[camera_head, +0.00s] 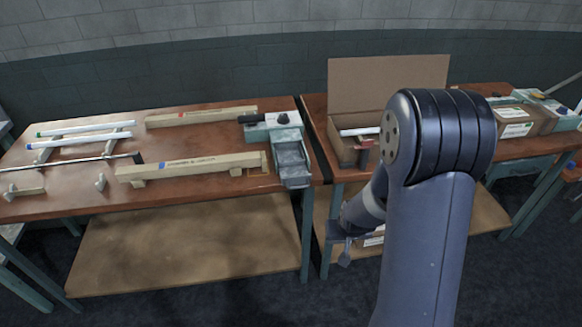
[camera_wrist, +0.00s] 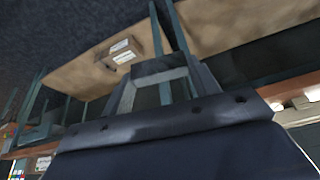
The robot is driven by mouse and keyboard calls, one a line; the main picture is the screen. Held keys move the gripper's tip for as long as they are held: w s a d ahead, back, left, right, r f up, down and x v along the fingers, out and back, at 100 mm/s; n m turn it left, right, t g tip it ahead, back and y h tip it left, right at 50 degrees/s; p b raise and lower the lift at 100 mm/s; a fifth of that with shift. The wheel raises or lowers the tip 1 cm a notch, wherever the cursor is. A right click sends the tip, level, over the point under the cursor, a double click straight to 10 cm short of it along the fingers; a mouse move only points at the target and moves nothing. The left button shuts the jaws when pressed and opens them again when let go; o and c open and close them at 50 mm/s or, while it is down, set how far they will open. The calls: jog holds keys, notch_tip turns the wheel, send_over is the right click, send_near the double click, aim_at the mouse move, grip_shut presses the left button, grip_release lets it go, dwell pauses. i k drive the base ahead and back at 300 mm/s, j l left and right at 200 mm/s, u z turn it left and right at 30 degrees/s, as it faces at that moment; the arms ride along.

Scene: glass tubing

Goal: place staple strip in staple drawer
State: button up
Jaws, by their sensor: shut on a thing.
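My gripper (camera_head: 345,238) hangs low in the gap in front of the right table, beside my forearm, well below the table tops. In the wrist view my gripper (camera_wrist: 158,76) is shut on a narrow grey bar, which looks like the staple strip (camera_wrist: 160,66), lying across the fingertips; its detail is too dark to tell. The staple drawer (camera_head: 293,163) is the grey open tray sticking out over the front edge of the left table, below a pale green machine (camera_head: 272,124). My gripper is apart from it, lower and to the right.
An open cardboard box (camera_head: 344,150) stands on the right table (camera_head: 318,104). The left table (camera_head: 80,204) carries wooden rails (camera_head: 195,167) and glass tubes (camera_head: 80,140). A lower shelf (camera_head: 190,240) lies under it. A labelled box (camera_wrist: 122,50) shows in the wrist view.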

aim_at(289, 158)
jog(key=i+l+u, duration=0.1)
jog(key=l+u, duration=0.15)
jog(key=u, duration=0.2)
jog(key=l+u, duration=0.25)
jog(key=u, duration=0.2)
jog(key=l+u, duration=0.3)
jog(key=u, duration=0.15)
jog(key=l+u, duration=0.1)
jog(key=l, duration=0.45)
jog(key=k+l+u, duration=0.1)
jog(key=l, duration=0.4)
jog(key=k+l+u, duration=0.15)
jog(key=l, duration=0.4)
jog(key=l+u, duration=0.1)
jog(key=l, duration=0.4)
jog(key=i+l, duration=0.1)
jog(key=i, duration=0.3)
jog(key=i+l, duration=0.1)
jog(key=i, duration=0.3)
